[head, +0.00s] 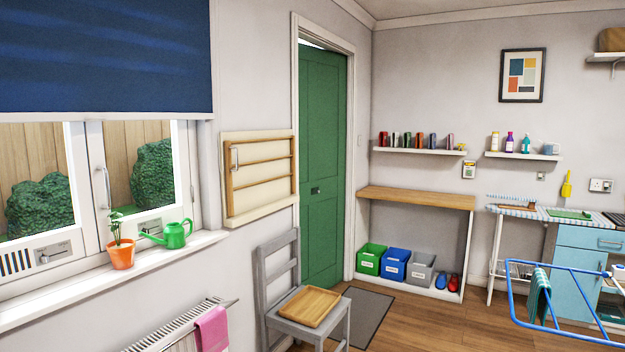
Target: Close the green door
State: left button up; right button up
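The green door (322,150) stands in a white frame in the left wall, near the corner of the room. It appears slightly ajar: a thin bright gap shows above its top edge, and its face is angled a little from the frame. A small dark handle (315,190) sits at mid-height on the door's left part. The chair hides the door's lower left part. Neither of my grippers is in the head view.
A grey chair (283,262) with a wooden tray (308,306) stands before the door. A dark mat (362,318) lies on the floor at the doorway. A wooden-topped shelf unit (415,197) stands right of it. A blue drying rack (570,330) is at lower right.

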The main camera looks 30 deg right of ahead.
aim_at(322, 73)
jog(key=i+l+z, duration=0.6)
jog(key=i+l, duration=0.2)
jog(key=i+l+z, duration=0.3)
jog(key=i, duration=0.15)
jog(key=i+z, duration=0.25)
jog(key=i, duration=0.2)
jog(key=i+l+z, duration=0.1)
jog(key=i+z, duration=0.2)
jog(key=i, duration=0.15)
jog(key=i+l+u, duration=0.1)
jog(key=i+u, duration=0.3)
jog(key=i+l+u, duration=0.25)
jog(key=i+u, duration=0.2)
jog(key=i+l+u, duration=0.4)
jog(key=i, duration=0.05)
